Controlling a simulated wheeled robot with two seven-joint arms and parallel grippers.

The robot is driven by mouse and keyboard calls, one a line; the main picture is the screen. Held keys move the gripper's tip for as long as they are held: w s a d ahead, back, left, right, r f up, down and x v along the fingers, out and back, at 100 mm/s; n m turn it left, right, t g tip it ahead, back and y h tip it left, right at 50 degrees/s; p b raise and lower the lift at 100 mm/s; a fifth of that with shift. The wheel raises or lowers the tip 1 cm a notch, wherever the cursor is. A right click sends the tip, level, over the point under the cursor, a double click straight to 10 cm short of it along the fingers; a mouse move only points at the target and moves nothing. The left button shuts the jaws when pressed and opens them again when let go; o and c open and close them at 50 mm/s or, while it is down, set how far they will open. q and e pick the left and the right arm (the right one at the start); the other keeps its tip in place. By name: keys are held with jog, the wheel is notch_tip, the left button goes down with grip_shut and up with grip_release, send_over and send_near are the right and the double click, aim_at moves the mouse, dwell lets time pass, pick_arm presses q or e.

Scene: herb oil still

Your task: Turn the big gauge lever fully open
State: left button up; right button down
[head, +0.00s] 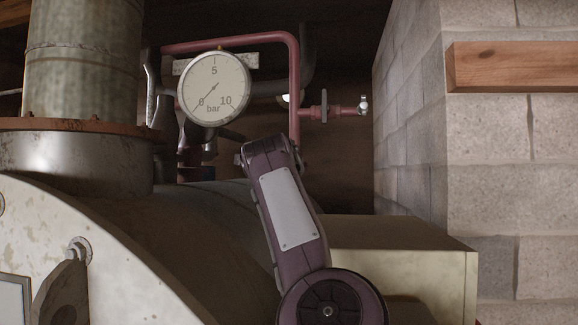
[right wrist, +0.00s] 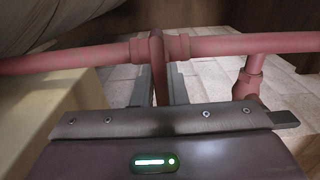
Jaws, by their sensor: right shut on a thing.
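The big round gauge (head: 214,88) has a white dial marked 0, 5 and 10 bar, and its needle lies toward 0. A reddish lever (right wrist: 157,65) stands upright against a red pipe (right wrist: 220,45) in the right wrist view. My right gripper (right wrist: 161,90) is shut on this lever, with one finger on each side of it. In the head view my right arm reaches up beside the gauge, and its fingers and the lever are hidden behind it. My left gripper is in neither view.
A red pipe (head: 296,90) runs over and down right of the gauge, with a side branch (head: 335,110) ending in a small metal fitting. The large metal vessel (head: 190,220) fills the lower left. A block wall (head: 500,200) stands at the right.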

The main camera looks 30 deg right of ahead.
jog(key=shift+f, duration=0.1)
jog(key=shift+n, duration=9.1)
jog(key=c, duration=1.5)
grip_release()
jog(key=shift+o, duration=0.2)
